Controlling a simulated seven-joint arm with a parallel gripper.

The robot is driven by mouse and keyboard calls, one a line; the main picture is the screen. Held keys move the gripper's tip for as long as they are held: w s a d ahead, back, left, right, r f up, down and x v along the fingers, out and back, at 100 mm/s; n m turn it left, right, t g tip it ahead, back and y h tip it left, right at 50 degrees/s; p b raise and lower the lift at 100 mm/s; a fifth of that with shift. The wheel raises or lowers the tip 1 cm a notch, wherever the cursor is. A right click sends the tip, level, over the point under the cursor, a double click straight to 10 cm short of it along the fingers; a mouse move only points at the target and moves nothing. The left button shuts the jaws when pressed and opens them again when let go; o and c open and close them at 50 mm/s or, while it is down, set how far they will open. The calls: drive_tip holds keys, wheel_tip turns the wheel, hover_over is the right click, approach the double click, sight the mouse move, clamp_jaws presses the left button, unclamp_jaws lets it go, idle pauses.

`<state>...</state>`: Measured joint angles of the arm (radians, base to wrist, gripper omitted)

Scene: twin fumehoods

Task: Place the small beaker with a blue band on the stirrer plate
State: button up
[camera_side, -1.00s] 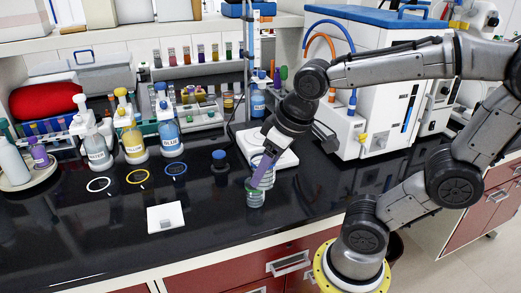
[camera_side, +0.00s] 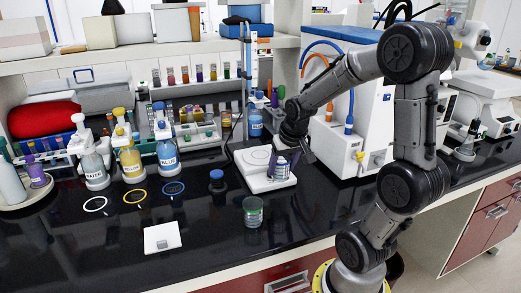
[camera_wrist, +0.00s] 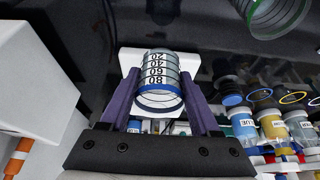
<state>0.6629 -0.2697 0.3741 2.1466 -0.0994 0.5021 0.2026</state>
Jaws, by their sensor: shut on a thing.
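The small beaker with a blue band (camera_wrist: 160,82) is between the purple fingers of my gripper (camera_wrist: 162,92) in the wrist view, its graduations facing the camera. My gripper is shut on it. In the side view, my gripper (camera_side: 284,163) and the beaker are over the right part of the white stirrer plate (camera_side: 252,181), with the fingers partly covering the beaker. The plate also shows behind the beaker in the wrist view (camera_wrist: 127,57). I cannot tell whether the beaker's base touches the plate.
A green-banded beaker (camera_side: 253,212) stands on the bench in front of the plate. A white boxy machine (camera_side: 345,135) is close on the right. Labelled wash bottles (camera_side: 130,160) stand at left; bench front is mostly clear.

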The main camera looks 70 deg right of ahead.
drive_tip(key=w+d, duration=1.1)
drive_tip(key=shift+w+d, duration=0.35)
drive_tip(key=shift+w, duration=0.05)
drive_tip(key=shift+s+f, duration=0.1)
drive_tip(key=shift+f, duration=0.15)
drive_tip(key=shift+a+f, duration=0.1)
drive_tip(key=shift+f, duration=0.05)
drive_tip(key=o, duration=1.4)
